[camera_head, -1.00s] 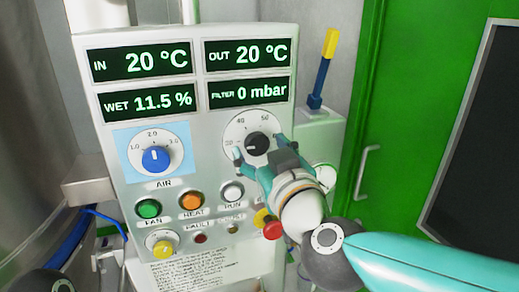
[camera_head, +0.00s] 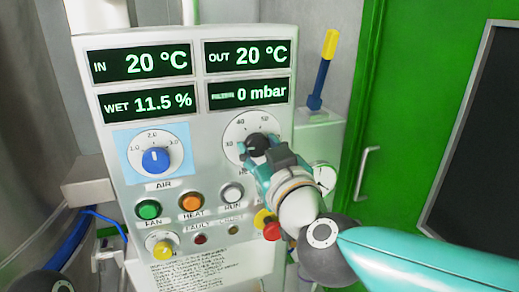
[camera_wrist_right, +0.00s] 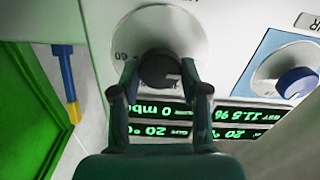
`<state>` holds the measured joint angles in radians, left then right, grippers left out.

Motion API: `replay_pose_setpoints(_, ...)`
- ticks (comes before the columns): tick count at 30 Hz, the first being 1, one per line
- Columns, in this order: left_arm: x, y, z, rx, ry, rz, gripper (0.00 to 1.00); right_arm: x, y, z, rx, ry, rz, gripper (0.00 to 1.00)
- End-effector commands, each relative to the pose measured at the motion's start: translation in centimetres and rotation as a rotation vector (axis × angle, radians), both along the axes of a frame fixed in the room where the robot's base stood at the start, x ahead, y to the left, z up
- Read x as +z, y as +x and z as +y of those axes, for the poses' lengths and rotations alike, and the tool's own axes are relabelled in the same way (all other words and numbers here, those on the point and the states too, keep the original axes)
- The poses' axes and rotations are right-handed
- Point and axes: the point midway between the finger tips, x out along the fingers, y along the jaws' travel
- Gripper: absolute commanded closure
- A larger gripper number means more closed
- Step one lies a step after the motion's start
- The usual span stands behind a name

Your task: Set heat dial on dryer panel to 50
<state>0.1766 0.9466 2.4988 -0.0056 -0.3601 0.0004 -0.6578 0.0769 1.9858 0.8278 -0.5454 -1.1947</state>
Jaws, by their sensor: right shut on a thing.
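The heat dial (camera_head: 257,143) is a black knob on a round white scale at the upper right of the dryer panel (camera_head: 215,195). Scale numbers 30, 40 and 50 show in the head view. My right gripper (camera_head: 259,152) is shut on the knob from the front and below. In the right wrist view the picture is upside down, and the fingers of the gripper (camera_wrist_right: 160,85) sit on both sides of the black knob (camera_wrist_right: 159,67). The knob's pointer is hard to make out. My left gripper is out of view.
The blue air knob (camera_head: 155,160) sits left of the heat dial. Below are green, orange and white buttons, a yellow knob (camera_head: 162,249) and a red button (camera_head: 271,229) close to my right wrist. Displays (camera_head: 141,62) read 20 °C. A green door (camera_head: 410,110) stands at right.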

Motion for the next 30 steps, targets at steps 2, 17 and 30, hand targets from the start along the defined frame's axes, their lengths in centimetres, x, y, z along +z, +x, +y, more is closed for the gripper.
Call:
replay_pose_setpoints(2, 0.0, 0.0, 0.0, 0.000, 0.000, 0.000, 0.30, 0.0, 0.0, 0.0, 0.000, 0.014, 0.004, 0.90)
replay_pose_setpoints(17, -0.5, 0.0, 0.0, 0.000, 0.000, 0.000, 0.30, -0.1, 0.0, -0.1, 0.001, 0.315, 0.091, 0.90)
replay_pose_setpoints(30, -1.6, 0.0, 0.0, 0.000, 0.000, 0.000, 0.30, -0.2, 0.0, -0.1, 0.001, 0.718, 0.208, 0.90)
